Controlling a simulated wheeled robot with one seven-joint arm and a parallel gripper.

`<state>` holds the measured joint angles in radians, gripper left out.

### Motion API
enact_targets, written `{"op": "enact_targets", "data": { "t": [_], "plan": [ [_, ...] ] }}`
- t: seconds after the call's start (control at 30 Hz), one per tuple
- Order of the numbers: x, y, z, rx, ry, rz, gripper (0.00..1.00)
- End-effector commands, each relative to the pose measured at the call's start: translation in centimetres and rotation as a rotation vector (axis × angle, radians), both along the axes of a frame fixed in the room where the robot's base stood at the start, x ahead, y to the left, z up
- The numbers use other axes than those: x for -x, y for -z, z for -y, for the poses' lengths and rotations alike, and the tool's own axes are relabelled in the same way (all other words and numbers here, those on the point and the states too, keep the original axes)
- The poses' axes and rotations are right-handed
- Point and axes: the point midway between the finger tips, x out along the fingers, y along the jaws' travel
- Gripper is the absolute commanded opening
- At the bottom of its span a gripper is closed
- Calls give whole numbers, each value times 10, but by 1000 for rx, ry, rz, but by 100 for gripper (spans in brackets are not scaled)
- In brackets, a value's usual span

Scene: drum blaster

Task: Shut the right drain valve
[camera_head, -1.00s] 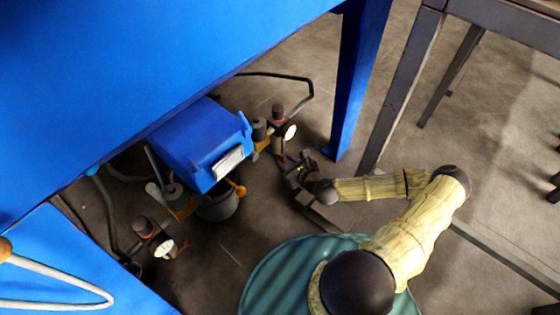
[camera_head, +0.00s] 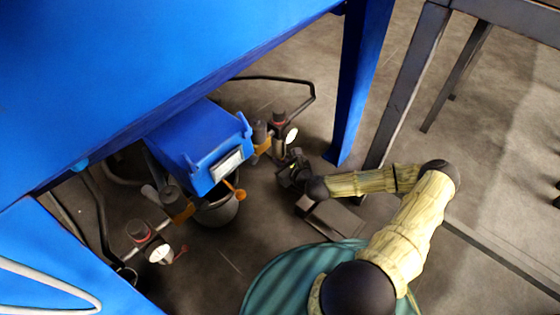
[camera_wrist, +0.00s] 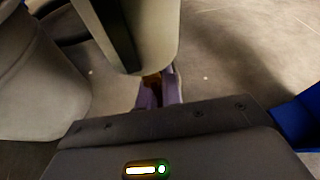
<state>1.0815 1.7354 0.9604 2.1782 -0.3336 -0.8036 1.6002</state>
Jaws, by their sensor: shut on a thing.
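The right regulator (camera_head: 279,119) has a red-banded cap and a white gauge (camera_head: 291,134). It sits right of the blue box, under the blue cabinet. My gripper (camera_head: 283,166) is just below this gauge. In the wrist view, the purplish fingers (camera_wrist: 159,92) are closed on a small reddish-brown piece, which I take for the right drain valve handle (camera_wrist: 152,80). A pale grey cylinder (camera_wrist: 150,35), apparently the regulator's bowl, hangs right above the fingers and hides part of the handle. Whether the valve is open or shut cannot be told.
A blue box (camera_head: 200,140) with an orange lever and a grey bucket (camera_head: 217,209) are left of my gripper. A second regulator (camera_head: 145,235) stands farther left. A blue leg (camera_head: 358,90) rises close to the right.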

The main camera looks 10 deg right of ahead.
Motion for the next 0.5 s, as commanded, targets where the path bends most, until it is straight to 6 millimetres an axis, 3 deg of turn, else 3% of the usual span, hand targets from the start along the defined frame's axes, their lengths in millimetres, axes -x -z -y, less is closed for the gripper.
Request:
{"op": "enact_targets", "data": {
  "t": [0.5],
  "plan": [
    [-1, -1, 4, 110, 2, 74, 0]
  ]
}}
